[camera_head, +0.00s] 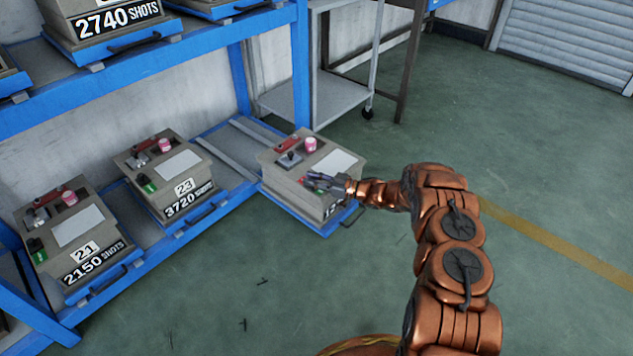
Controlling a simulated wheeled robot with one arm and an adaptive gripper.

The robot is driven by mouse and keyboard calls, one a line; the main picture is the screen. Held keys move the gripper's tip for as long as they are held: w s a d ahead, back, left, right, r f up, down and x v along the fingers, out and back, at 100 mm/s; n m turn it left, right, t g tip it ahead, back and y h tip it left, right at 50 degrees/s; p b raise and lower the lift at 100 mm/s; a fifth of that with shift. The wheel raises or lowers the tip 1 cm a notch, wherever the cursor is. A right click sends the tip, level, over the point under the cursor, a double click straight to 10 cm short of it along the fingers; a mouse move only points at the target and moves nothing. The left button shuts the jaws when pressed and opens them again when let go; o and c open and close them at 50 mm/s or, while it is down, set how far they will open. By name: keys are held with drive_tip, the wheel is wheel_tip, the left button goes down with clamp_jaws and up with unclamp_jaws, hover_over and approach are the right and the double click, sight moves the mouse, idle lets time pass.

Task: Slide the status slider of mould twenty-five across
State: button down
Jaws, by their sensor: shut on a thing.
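A grey-beige mould (292,168) sits on a blue pull-out tray at the right end of the lower shelf. Its number plate is mostly hidden behind my gripper, so I cannot read which mould it is. On its top are a red part, a pink-capped jar, a grey knob and a blank pale plate. My gripper (313,182) is at the mould's front left top edge, shut on a small part there, likely the status slider (303,179). Green and red show beside the fingers. The slider is mostly hidden by the fingers.
Moulds 23 (172,173) and 21 (72,228) stand to the left on the same blue rack (212,222). An upper shelf holds more moulds. A grey metal cart (318,100) stands behind. The green floor (270,290) in front is mostly clear.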

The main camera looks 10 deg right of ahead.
drive_tip(key=shift+w+a, duration=0.2)
drive_tip(key=shift+w, duration=0.05)
drive_tip(key=c, duration=1)
unclamp_jaws()
drive_tip(key=shift+c, duration=0.2)
drive_tip(key=shift+d, duration=0.1)
drive_tip(key=v, duration=1.2)
